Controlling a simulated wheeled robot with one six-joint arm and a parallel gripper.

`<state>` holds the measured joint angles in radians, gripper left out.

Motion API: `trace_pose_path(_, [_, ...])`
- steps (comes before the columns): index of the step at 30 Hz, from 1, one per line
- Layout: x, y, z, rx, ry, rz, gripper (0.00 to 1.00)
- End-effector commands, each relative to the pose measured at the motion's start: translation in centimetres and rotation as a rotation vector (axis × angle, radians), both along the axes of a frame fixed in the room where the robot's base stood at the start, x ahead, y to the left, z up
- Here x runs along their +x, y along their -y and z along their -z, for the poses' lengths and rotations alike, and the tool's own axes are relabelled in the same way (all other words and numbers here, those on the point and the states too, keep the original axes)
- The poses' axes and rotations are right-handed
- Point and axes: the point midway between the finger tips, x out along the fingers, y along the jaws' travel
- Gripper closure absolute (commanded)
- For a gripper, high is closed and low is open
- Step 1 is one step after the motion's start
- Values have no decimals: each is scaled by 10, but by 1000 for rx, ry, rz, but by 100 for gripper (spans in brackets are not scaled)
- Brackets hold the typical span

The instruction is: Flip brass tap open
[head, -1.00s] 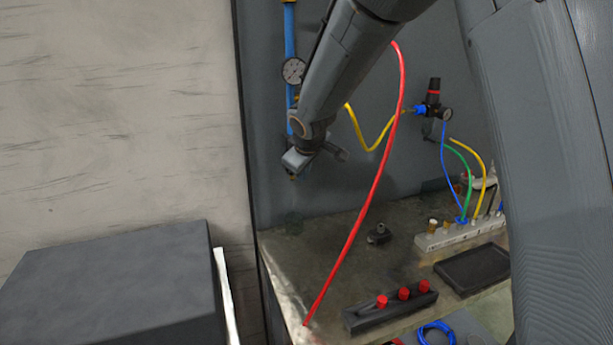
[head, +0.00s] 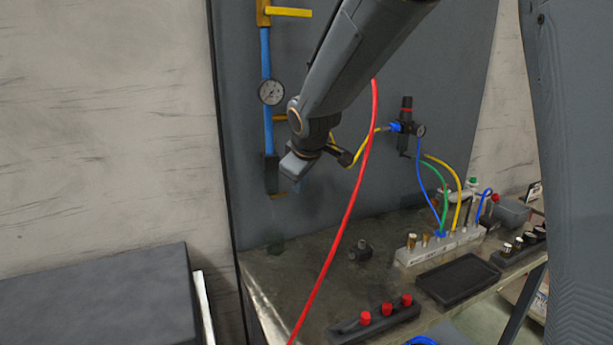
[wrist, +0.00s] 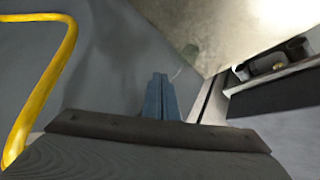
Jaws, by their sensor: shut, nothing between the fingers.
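A brass tap (head: 263,12) is at the top edge of the head view, on the upper end of the blue pipe (head: 266,50). Its yellow lever (head: 290,12) points sideways to the right; the tap's top is cut off. My gripper (head: 293,185) is well below the tap, beside the dark lower end of the pipe, and points downward. In the wrist view its blue-grey fingers (wrist: 160,97) are together with nothing between them. The tap does not show in the wrist view.
A round gauge (head: 271,92) sits on the pipe between the tap and my gripper. A red hose (head: 345,220) hangs right of my gripper. A yellow hose (wrist: 45,85) shows in the wrist view. The bench (head: 310,265) below holds a black block with red knobs (head: 370,322).

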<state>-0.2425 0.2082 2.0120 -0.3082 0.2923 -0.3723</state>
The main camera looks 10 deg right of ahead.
Motion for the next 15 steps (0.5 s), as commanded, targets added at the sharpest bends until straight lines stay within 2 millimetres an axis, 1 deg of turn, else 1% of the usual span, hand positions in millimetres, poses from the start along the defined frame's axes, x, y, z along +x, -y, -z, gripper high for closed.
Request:
trace_pose_path(1, [-3, 5, -7, 2, 3, 2, 100])
trace_pose_path(3, [-6, 10, -15, 1, 3, 2, 100])
trace_pose_path(6, [-9, 15, -22, 0, 1, 1, 100])
trace_pose_path(9, [-11, 17, -26, 1, 0, 1, 100])
trace_pose_path(15, [-12, 18, -27, 0, -2, -1, 100])
